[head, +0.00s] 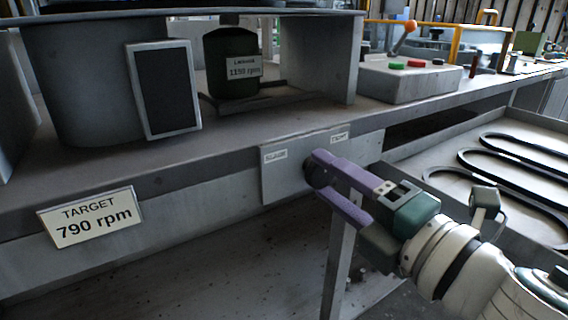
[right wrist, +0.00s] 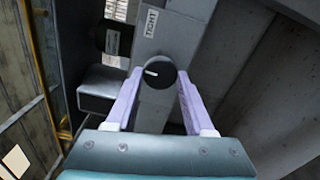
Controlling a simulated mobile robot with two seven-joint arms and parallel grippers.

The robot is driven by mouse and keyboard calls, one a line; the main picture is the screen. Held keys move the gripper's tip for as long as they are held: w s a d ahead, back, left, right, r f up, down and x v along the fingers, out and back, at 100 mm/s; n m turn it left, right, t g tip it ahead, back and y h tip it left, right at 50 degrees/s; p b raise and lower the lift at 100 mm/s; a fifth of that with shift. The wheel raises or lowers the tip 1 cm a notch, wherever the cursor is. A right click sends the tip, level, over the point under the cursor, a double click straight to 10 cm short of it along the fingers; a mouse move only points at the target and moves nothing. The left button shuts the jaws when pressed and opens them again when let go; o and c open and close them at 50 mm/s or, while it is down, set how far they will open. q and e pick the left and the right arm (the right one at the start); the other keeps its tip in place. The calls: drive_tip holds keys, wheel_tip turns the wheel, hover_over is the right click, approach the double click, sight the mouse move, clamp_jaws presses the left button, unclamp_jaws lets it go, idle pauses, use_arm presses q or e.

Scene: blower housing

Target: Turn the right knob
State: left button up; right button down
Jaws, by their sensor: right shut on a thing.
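A grey panel (head: 284,183) on the front edge of the bench carries two small white labels, too small to read surely. A round dark knob (head: 309,174) on this panel shows partly, behind the fingers of my right gripper (head: 318,178). In the right wrist view the knob (right wrist: 158,73) shows between the two purple fingertips, with a short white pointer mark on its face pointing left. My right gripper (right wrist: 158,92) is shut on the knob, one finger on each side. No second knob shows clearly. My left gripper is not in view.
A sign (head: 91,217) reading "TARGET 790 rpm" hangs on the bench front at the left. A dark motor (head: 232,65) labelled 1150 rpm stands on the bench. A tray (head: 440,192) with black belts lies at the right. A grey control box (head: 408,80) stands behind.

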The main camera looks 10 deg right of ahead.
drive_tip(key=shift+n, duration=0.3)
drive_tip(key=shift+c, duration=1.4)
unclamp_jaws()
drive_tip(key=shift+s+d, duration=0.15)
drive_tip(key=shift+s, duration=0.15)
drive_tip(key=v, duration=0.9)
drive_tip(key=shift+s+r, duration=0.1)
